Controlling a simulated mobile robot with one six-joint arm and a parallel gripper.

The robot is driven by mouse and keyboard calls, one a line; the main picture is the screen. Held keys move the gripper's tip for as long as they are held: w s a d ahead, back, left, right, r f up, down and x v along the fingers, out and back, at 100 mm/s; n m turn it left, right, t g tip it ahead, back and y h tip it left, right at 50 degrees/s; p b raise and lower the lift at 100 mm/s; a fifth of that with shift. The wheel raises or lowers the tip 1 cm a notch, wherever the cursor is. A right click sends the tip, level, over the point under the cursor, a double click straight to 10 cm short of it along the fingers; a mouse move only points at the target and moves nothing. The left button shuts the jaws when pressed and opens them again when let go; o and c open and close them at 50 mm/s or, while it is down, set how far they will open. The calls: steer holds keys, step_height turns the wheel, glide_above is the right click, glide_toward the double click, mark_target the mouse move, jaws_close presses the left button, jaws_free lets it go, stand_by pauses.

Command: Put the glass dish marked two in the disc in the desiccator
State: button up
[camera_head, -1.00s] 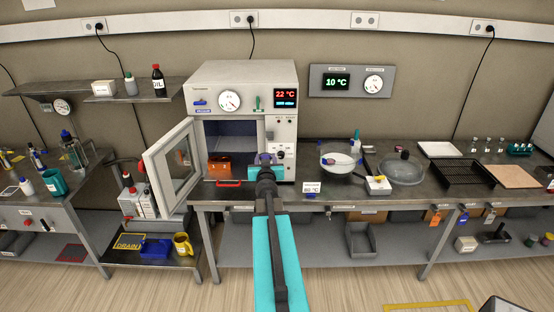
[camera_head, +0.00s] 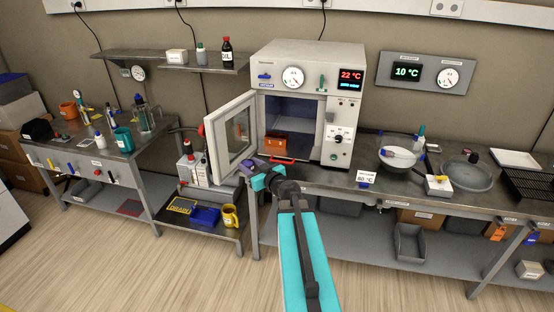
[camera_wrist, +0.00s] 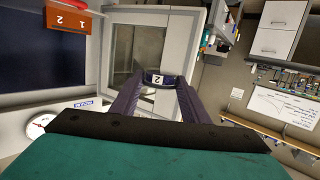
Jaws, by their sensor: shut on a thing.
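My gripper (camera_wrist: 158,82) is shut on a small dish with a dark rim and a white label reading 2 (camera_wrist: 158,76). In the head view, my gripper (camera_head: 252,166) is in front of the oven's lower left corner, near the open door; the dish cannot be made out there. The desiccator (camera_head: 385,164) appears to be the open bowl on the bench right of the oven, with a pale disc (camera_head: 398,156) inside. A clear domed lid (camera_head: 467,178) lies to its right.
The oven (camera_head: 305,62) has its door (camera_head: 232,136) swung open to the left. An orange holder marked 1 and 2 (camera_head: 290,147) stands inside. A card (camera_head: 366,177) and a small white box (camera_head: 439,185) stand near the bench's front edge. Floor in front is clear.

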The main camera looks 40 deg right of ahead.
steer(key=s+a+f+n+g+y+b, duration=0.2)
steer(key=a+n+y, duration=0.2)
steer(key=a, duration=0.7)
steer(key=s+a+f+n+g+y+b, duration=0.1)
steer(key=a+y, duration=0.4)
steer(key=a, duration=0.7)
steer(key=s+a+f+n+g+y+b, duration=0.2)
steer(key=a+f+n+g+y+b, duration=0.1)
steer(key=a, duration=0.9)
steer(key=f+n+y, duration=0.1)
steer(key=n+y, duration=0.1)
steer(key=n, duration=0.1)
steer(key=shift+s+a+f+n+y, duration=0.2)
steer(key=shift+s+f+n+y, duration=0.05)
steer(key=shift+s+n+y, duration=0.05)
steer(key=shift+d, duration=0.15)
